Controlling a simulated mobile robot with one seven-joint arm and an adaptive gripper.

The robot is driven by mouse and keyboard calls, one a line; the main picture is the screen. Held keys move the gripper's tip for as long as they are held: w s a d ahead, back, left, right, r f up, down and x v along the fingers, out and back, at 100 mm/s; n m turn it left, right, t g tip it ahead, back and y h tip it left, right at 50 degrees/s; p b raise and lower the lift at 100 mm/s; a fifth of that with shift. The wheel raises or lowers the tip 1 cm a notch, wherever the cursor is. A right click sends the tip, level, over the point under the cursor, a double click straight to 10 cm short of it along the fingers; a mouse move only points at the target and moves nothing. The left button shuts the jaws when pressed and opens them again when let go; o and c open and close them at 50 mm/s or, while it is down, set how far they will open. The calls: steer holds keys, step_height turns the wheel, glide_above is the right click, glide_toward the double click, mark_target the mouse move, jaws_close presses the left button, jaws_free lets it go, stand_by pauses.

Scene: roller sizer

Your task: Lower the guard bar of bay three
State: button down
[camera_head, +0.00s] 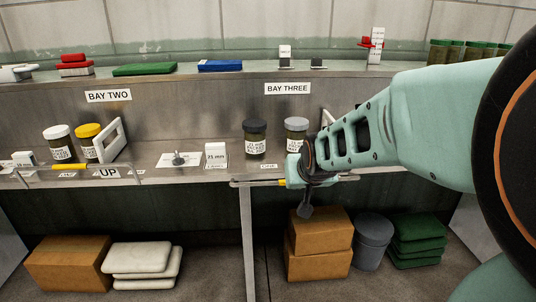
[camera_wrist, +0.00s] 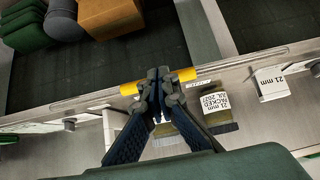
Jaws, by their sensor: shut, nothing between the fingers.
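The guard bar of bay three (camera_head: 240,183) runs along the front edge of the shelf below the BAY THREE sign (camera_head: 287,88). Its yellow sleeve (camera_head: 265,183) shows just left of my gripper (camera_head: 303,182). In the wrist view the yellow sleeve (camera_wrist: 184,75) lies across the picture. My gripper (camera_wrist: 162,84) is shut and empty, with its fingertips overlapping the middle of the sleeve. I cannot tell whether they touch it.
Brown boxes (camera_head: 318,264) sit below.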

steer(key=shift+s+f+b, duration=0.2)
steer(key=shift+f+b, duration=0.35)
steer(key=shift+f, duration=0.2)
steer(key=shift+s+f+b, duration=0.15)
steer(key=shift+f+b, duration=0.4)
steer(key=shift+f, duration=0.15)
